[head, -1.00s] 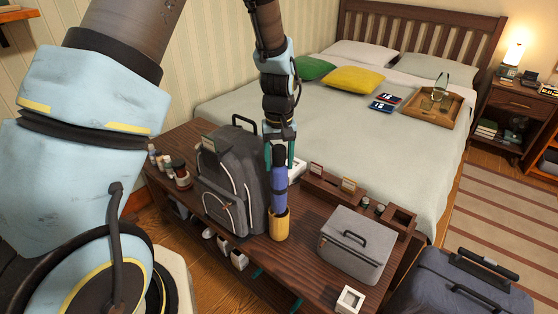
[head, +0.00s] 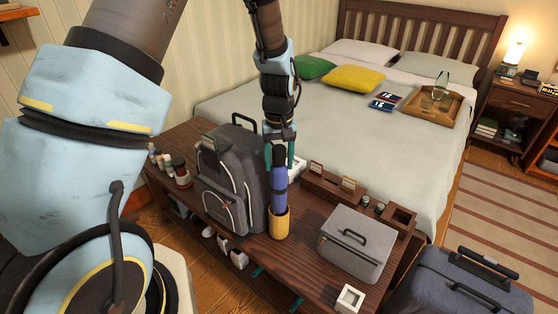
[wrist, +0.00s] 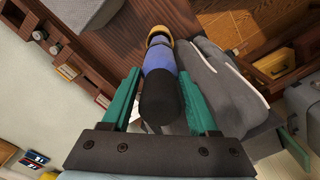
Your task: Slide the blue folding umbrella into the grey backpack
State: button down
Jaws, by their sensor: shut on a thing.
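The blue folding umbrella (head: 280,190) stands upright in a yellow cup (head: 279,225) on the dark wooden bench. Its lower end is hidden inside the cup. My gripper (head: 281,163) is shut on the umbrella's dark upper part, pointing down from above. In the wrist view, the umbrella's dark end (wrist: 160,97) lies between my teal fingers, with the yellow cup (wrist: 159,32) beyond it. The grey backpack (head: 222,185) stands upright just left of the cup, with a black top handle. In the wrist view the backpack (wrist: 222,92) is right of the umbrella; its opening is not clearly visible.
A grey case (head: 355,245) stands to the right on the bench (head: 265,265), with a wooden organizer (head: 325,187) behind it. Small bottles (head: 170,168) stand left of the backpack. A white square item (head: 349,298) sits at the front edge. The bed (head: 340,130) lies behind.

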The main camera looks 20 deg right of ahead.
aim_at(278, 176)
jog(key=shift+f, duration=0.1)
dwell(0.3)
jog(key=shift+f+b, duration=1.95)
jog(key=shift+f, duration=1.05)
jog(key=shift+c, duration=0.4)
grip_release()
jog(key=shift+r, duration=0.15)
jog(key=shift+o, duration=0.4)
jog(key=shift+r, duration=0.15)
jog(key=shift+r+p, duration=5.7)
jog(key=shift+r, duration=1.6)
jog(key=shift+a, duration=0.1)
